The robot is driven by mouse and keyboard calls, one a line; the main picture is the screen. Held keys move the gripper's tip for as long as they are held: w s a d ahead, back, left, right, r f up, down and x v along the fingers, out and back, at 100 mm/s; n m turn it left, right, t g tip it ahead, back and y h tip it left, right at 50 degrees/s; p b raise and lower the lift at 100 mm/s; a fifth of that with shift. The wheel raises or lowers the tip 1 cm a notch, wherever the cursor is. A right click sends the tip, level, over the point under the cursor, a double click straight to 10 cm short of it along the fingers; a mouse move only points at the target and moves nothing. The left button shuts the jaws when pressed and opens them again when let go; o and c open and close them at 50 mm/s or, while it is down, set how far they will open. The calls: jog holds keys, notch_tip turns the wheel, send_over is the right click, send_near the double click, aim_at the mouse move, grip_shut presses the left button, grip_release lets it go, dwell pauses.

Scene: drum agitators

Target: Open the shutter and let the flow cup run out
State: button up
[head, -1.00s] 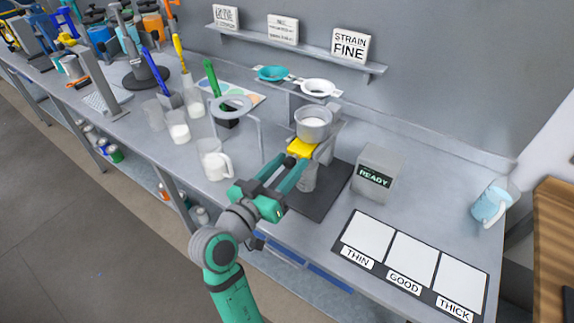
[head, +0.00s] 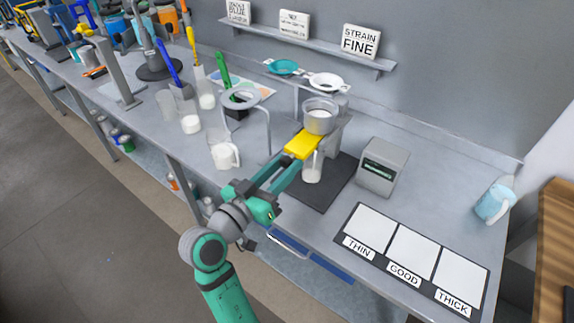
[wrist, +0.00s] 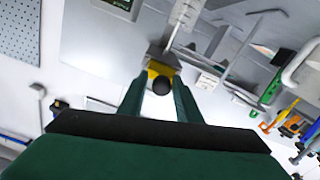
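The flow cup (head: 320,120) is a grey metal cup held on a stand at the back of the bench. Its yellow shutter (head: 303,145) sticks out below it towards me. My gripper (head: 291,164) reaches the shutter's near end. In the wrist view, my fingers (wrist: 162,88) lie on both sides of the shutter's black knob, and the yellow shutter (wrist: 160,69) shows just beyond. They appear shut on the knob. A clear beaker (head: 312,168) with white in it stands under the cup. I cannot make out a stream clearly.
A grey timer box (head: 382,166) stands right of the stand, its display unreadable. A THIN, GOOD, THICK board (head: 410,262) lies at the front right. A ring stand (head: 241,99) and a white-filled jug (head: 223,152) stand to the left. A blue-white jug (head: 494,203) is far right.

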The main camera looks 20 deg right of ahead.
jog(key=shift+o, duration=0.5)
jog(key=shift+w+a, duration=0.1)
jog(key=shift+w, duration=0.15)
jog(key=shift+a, duration=0.1)
jog(key=shift+s+a, duration=0.15)
jog(key=shift+a, duration=0.15)
jog(key=v, duration=1)
jog(key=shift+s+d, duration=0.1)
jog(key=shift+s, duration=0.05)
